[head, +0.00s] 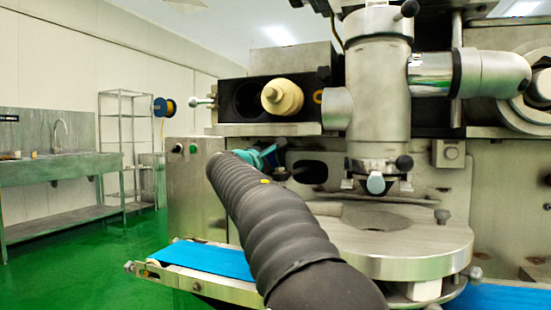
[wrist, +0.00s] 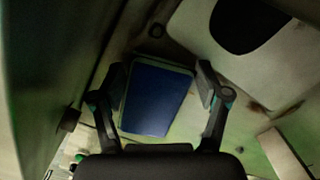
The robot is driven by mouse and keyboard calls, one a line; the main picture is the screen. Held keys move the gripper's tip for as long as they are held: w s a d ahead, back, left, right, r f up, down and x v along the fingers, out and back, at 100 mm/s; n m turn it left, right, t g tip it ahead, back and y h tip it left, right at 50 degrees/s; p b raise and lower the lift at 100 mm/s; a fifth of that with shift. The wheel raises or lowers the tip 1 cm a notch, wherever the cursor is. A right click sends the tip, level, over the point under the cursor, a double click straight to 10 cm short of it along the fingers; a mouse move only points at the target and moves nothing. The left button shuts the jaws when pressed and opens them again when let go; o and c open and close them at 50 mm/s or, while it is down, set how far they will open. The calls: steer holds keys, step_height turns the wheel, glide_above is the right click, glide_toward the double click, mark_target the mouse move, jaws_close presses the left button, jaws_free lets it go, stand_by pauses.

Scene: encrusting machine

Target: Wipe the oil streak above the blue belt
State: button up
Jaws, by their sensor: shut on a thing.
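My gripper (wrist: 164,82) is shut on a dark blue pad (wrist: 155,98) with a pale edge, one finger on each side of it. The pad faces the machine's metal panel (wrist: 240,75); I cannot tell whether it touches. Small brownish marks (wrist: 258,107) show on the panel right of the pad in the wrist view; I cannot tell whether they are the oil streak. In the head view my gripper (head: 268,163) is a small dark and teal shape by the machine front, partly behind my arm. The blue belt (head: 212,258) lies below it, partly covered by my arm.
A round steel table (head: 420,245) stands right of my arm, under a vertical steel cylinder (head: 378,95). A beige nozzle (head: 282,97) juts out above my gripper. Green floor (head: 90,270) is open at left, before the sink bench (head: 60,168).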

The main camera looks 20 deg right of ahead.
steer(key=shift+w+a, duration=0.55)
steer(key=shift+a, duration=0.3)
steer(key=b+v, duration=0.2)
steer(key=v, duration=0.4)
steer(key=shift+s+r, duration=0.1)
steer(key=shift+s, duration=0.05)
steer(key=shift+b+v, duration=0.5)
steer(key=shift+v, duration=0.9)
